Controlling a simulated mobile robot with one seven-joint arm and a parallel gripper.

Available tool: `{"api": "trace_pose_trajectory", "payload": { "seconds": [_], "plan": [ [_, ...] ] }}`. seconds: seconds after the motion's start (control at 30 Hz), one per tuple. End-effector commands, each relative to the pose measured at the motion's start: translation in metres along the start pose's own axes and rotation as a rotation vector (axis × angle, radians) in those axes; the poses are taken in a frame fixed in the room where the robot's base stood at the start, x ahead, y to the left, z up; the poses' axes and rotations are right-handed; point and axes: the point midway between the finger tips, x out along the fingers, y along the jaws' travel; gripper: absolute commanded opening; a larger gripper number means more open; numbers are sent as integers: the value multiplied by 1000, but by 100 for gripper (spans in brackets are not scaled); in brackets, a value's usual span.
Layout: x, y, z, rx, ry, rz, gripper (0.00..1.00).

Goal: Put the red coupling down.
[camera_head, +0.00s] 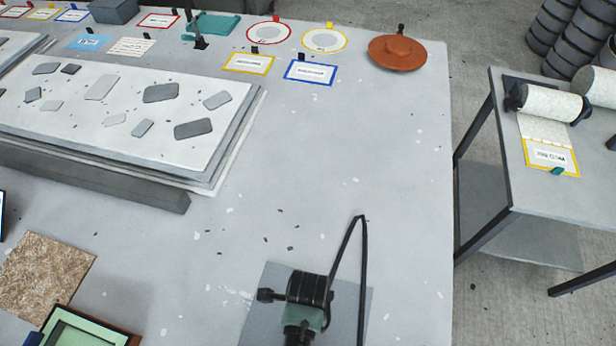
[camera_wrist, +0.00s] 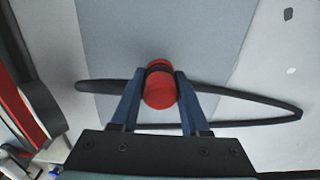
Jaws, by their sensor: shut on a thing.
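The red coupling (camera_wrist: 160,93) is between the two blue fingers of my gripper (camera_wrist: 160,76) in the wrist view. The gripper is shut on it. A dark ring shows at its far end. Behind it is a grey sheet (camera_wrist: 110,40), also seen in the head view (camera_head: 262,290) at the bottom of the table. I cannot tell whether the coupling touches the sheet. In the head view, my black and green wrist is over the sheet and hides the fingers and coupling.
A thin black hose (camera_head: 362,260) loops beside my gripper, with its bend to the right in the wrist view (camera_wrist: 240,122). A brown fibre mat (camera_head: 45,265) and a green framed tray (camera_head: 85,335) lie left. The pale table (camera_head: 370,130) is mostly clear centrally; an orange round piece (camera_head: 397,53) stands far right.

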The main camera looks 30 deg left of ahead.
Motion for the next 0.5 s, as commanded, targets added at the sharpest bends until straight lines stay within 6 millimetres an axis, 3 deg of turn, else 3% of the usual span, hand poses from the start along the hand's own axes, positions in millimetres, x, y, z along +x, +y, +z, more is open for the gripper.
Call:
{"api": "trace_pose_trajectory", "payload": {
  "seconds": [0.13,0.17,0.3,0.5],
  "plan": [
    [5,0,0,0,0,-1,0],
    [4,0,0,0,0,-1,51],
    [4,0,0,0,0,-1,75],
    [4,0,0,0,0,-1,75]
  ]
}}
